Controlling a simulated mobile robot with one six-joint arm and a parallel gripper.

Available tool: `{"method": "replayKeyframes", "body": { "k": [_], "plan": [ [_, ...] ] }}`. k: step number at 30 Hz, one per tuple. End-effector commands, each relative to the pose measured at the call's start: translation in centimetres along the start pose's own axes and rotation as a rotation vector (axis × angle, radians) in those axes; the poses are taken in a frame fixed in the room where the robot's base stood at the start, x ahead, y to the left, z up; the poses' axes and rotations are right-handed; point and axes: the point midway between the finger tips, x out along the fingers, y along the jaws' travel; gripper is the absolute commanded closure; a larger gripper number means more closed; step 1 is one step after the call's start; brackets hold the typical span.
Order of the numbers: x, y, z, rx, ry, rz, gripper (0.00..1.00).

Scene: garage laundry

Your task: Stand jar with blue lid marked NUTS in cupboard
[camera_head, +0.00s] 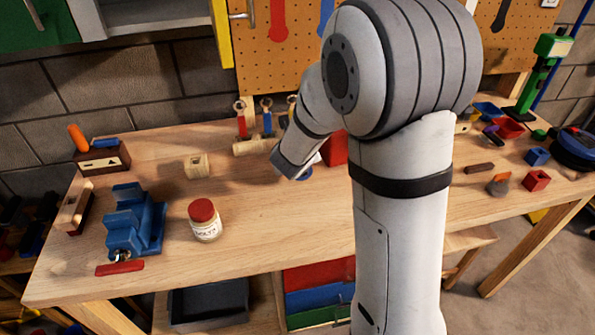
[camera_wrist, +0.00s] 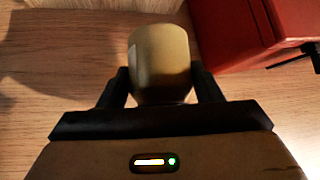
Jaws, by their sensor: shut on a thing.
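My gripper (camera_wrist: 162,92) is shut on a tan, rounded jar (camera_wrist: 160,55) in the wrist view, one finger on each side of it. No NUTS marking shows on the side facing the wrist camera. In the head view my arm hides most of the gripper and jar; a small blue patch (camera_head: 304,173), perhaps the lid, shows beside my wrist, low over the workbench. The cupboard (camera_head: 150,18) is at the top left, grey inside and cut off by the picture's top edge, with a green door (camera_head: 30,22) to its left.
A red-lidded jar (camera_head: 205,221) stands on the workbench (camera_head: 265,225), near a blue vise (camera_head: 133,222) and a wooden block (camera_head: 197,166). A red box (camera_wrist: 250,30) is close to the held jar's right. Hand tools stand at the back. The front middle of the bench is clear.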

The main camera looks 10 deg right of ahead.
Motion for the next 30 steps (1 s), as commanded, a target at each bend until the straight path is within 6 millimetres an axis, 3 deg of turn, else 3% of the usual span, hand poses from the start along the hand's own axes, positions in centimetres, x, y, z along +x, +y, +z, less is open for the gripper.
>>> {"method": "replayKeyframes", "body": {
  "k": [4,17,18,26,30],
  "plan": [
    [1.6,0.7,-1.6,-0.001,0.001,-0.001,0.78],
    [1.9,0.9,-1.9,0.0,-0.002,0.0,0.78],
    [1.9,0.9,-1.9,-0.001,-0.001,0.0,0.4],
    [1.8,0.9,-1.8,-0.001,0.0,0.001,0.19],
    [1.8,0.9,-1.8,-0.001,0.0,0.001,0.19]
  ]
}}
